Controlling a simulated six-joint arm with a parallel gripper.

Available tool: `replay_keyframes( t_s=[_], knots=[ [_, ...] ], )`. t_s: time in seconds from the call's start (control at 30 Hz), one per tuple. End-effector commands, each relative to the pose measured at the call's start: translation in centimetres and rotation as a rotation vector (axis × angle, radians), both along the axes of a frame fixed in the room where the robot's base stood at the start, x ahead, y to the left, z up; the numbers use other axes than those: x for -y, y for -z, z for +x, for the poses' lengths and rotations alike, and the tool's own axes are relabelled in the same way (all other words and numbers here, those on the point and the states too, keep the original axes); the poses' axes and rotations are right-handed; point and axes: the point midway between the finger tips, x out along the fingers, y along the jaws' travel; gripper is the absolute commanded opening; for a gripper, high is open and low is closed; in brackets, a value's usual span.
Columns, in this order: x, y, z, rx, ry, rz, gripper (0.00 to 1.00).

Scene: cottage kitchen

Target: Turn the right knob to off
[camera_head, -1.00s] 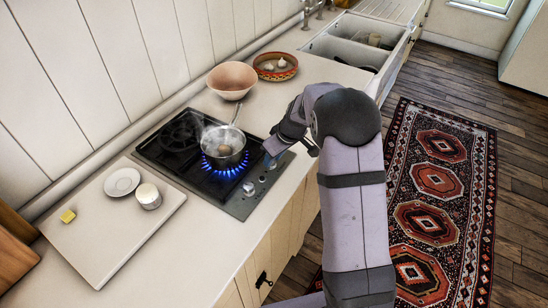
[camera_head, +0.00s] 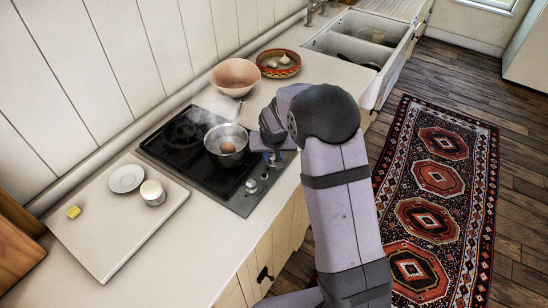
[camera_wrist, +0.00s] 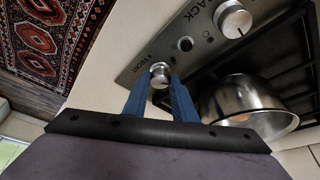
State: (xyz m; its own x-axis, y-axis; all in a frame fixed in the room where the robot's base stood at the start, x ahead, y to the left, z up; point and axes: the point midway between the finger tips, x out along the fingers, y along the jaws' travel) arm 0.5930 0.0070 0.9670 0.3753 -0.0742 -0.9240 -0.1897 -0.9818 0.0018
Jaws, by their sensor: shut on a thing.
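The right knob (camera_wrist: 160,69) is a round silver knob near the word FRONT on the stove's control strip. My gripper (camera_wrist: 160,82) is shut on it, with one blue finger on each side. In the head view my gripper (camera_head: 276,160) is at the right end of the stove (camera_head: 180,160), and my arm hides this knob there. The other silver knob (camera_wrist: 234,19) is by the word BACK; it also shows in the head view (camera_head: 251,186). A steel pot (camera_head: 227,152) with a brown egg in it stands on the front burner. No flame shows under it.
The pot (camera_wrist: 248,105) is close to my gripper's right finger in the wrist view. A board (camera_head: 110,225) with a saucer, a white cup and a yellow block lies left of the stove. Two bowls (camera_head: 236,74) (camera_head: 279,73) stand beyond it.

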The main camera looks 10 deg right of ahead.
Motion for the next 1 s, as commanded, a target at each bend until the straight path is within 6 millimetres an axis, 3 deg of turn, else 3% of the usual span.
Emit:
replay_keyframes(
  t_s=[0.6,1.0],
  knots=[
    [-0.63,0.28,0.45,0.006,0.484,0.002,0.02],
    [-0.73,-0.03,0.48,0.004,0.624,0.003,0.02]
  ],
)
